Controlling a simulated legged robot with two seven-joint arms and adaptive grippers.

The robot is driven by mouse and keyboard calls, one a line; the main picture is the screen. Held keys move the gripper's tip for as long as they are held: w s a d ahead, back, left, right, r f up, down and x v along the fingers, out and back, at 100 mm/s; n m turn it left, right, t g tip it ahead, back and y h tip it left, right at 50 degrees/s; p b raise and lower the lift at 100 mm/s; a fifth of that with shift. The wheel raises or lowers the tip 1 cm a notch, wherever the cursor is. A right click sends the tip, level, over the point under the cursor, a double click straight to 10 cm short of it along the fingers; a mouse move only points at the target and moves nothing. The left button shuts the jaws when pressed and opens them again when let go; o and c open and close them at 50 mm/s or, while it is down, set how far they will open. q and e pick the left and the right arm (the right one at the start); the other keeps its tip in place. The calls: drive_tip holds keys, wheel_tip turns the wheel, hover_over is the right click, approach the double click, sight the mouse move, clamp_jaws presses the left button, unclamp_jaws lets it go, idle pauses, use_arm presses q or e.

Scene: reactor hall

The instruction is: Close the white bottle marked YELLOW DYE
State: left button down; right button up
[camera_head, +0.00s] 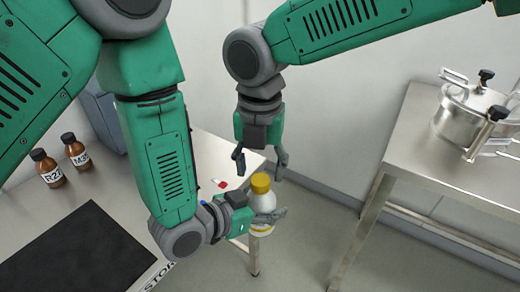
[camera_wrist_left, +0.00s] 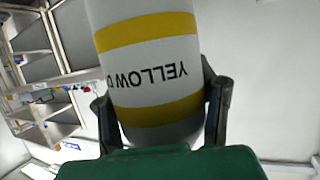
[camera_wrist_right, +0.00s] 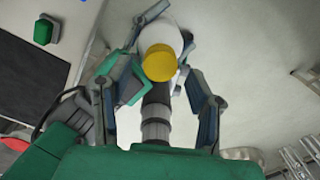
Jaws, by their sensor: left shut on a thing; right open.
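The white bottle (camera_head: 262,208) has a yellow cap (camera_head: 261,183) on top and yellow bands. In the left wrist view the bottle (camera_wrist_left: 150,62) shows the word YELLOW upside down, the rest of the label being cut off. My left gripper (camera_head: 268,217) is shut around the bottle's body and holds it off the table, roughly upright. My right gripper (camera_head: 260,163) is open and empty just above the cap, fingers pointing down. In the right wrist view the cap (camera_wrist_right: 159,63) lies ahead between the open fingers, apart from them. How tightly the cap sits cannot be told.
Two brown bottles (camera_head: 48,168) stand on the left table beside a black mat (camera_head: 75,250). A small red item (camera_head: 223,185) lies near that table's back edge. A steel pot (camera_head: 470,118) stands on the right table (camera_head: 420,135). Open floor lies between the tables.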

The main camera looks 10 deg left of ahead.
sight(260, 206)
drive_tip(key=shift+f, duration=1.3)
clamp_jaws()
drive_tip(key=m, duration=0.6)
drive_tip(key=shift+a+m, duration=0.1)
drive_tip(key=shift+m, duration=0.2)
drive_tip(key=shift+o, duration=0.4)
unclamp_jaws()
